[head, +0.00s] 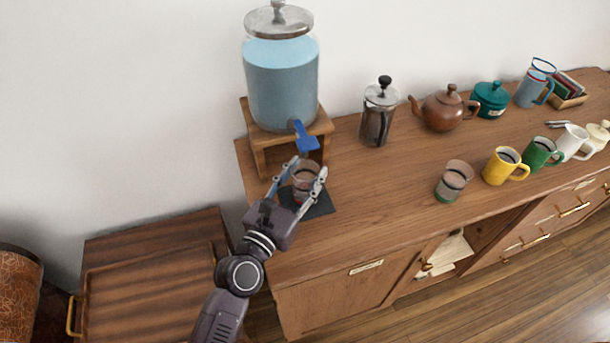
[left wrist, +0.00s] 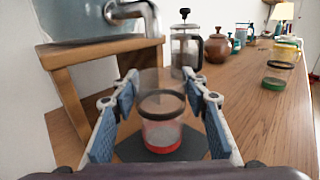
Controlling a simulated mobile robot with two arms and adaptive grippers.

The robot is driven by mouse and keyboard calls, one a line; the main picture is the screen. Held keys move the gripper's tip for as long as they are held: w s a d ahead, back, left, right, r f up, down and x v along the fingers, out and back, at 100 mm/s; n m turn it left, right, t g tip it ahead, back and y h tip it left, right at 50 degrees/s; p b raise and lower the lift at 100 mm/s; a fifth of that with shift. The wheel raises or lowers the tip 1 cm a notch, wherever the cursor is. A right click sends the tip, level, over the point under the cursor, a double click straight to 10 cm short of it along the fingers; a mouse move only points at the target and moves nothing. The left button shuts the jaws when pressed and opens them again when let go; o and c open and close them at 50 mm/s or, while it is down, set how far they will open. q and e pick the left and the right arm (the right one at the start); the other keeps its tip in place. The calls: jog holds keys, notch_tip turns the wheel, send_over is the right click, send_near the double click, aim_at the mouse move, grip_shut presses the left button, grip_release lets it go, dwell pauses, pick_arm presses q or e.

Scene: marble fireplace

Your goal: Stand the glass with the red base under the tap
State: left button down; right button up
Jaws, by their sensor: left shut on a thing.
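The glass with the red base (head: 305,177) is upright between the fingers of my left gripper (head: 305,178), which is shut on it. In the left wrist view the clear glass (left wrist: 161,132) shows a dark band and a red bottom, with a finger on each side. It is at the dark mat (head: 322,206); whether it touches the mat is hard to tell. The blue tap (head: 304,136) of the water dispenser (head: 282,85) is just behind and above the glass. My right gripper is not in view.
The dispenser stands on a wooden stand (head: 258,150). To the right are a French press (head: 377,120), a brown teapot (head: 444,110), a glass with a green base (head: 453,183) and a yellow mug (head: 502,167). The counter (head: 385,195) between them is clear.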

pick_arm(q)
jog(key=shift+f, duration=0.5)
jog(key=c, duration=1.6)
grip_release()
jog(key=shift+f, duration=0.2)
jog(key=o, duration=0.5)
jog(key=shift+c, duration=0.2)
jog(key=shift+r, duration=0.3)
jog(key=v, duration=0.3)
jog(key=b+v, duration=0.1)
jog(key=v, duration=0.3)
jog(key=b+v, duration=0.1)
jog(key=v, duration=0.3)
jog(key=shift+s+f, duration=0.1)
jog(key=shift+f, duration=0.15)
jog(key=shift+s+a+r, duration=0.15)
jog(key=shift+s+a, duration=0.1)
jog(key=shift+s, duration=0.15)
